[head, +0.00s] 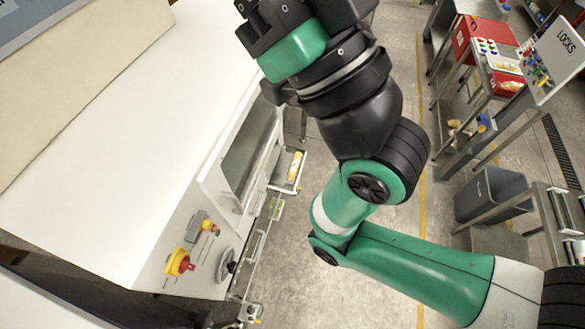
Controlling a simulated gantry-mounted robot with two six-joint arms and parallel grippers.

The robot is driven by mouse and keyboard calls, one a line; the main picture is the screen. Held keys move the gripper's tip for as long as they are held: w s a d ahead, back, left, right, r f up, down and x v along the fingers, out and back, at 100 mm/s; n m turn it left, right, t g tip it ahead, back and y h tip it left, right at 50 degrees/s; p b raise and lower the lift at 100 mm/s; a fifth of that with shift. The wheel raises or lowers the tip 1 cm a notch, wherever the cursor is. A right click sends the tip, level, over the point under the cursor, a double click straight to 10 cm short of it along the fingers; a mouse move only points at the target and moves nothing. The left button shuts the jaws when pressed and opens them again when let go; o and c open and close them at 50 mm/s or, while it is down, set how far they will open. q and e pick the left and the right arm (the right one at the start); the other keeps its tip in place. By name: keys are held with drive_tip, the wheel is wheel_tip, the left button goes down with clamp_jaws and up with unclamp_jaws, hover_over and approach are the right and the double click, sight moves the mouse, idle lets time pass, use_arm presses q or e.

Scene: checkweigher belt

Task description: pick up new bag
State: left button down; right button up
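A small yellow and white packet (295,165), which may be a bag, lies in a narrow tray at the side of the white machine in the head view. It is too small to make out clearly. My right arm comes in from the lower right and bends up to the top edge, well apart from the packet. Its dark wrist end is at the top; no fingertips show, so I cannot see whether that gripper holds anything. My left arm and gripper are not in the picture.
The white machine (95,130) fills the left, with a red and yellow knob (179,262) on its side panel. A grey bin (490,195), a LOCKS board (553,62) and a bench with a red box (483,38) stand at the right. Concrete floor lies between.

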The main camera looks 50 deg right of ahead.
idle(0.4)
drive_tip(key=o, duration=0.8)
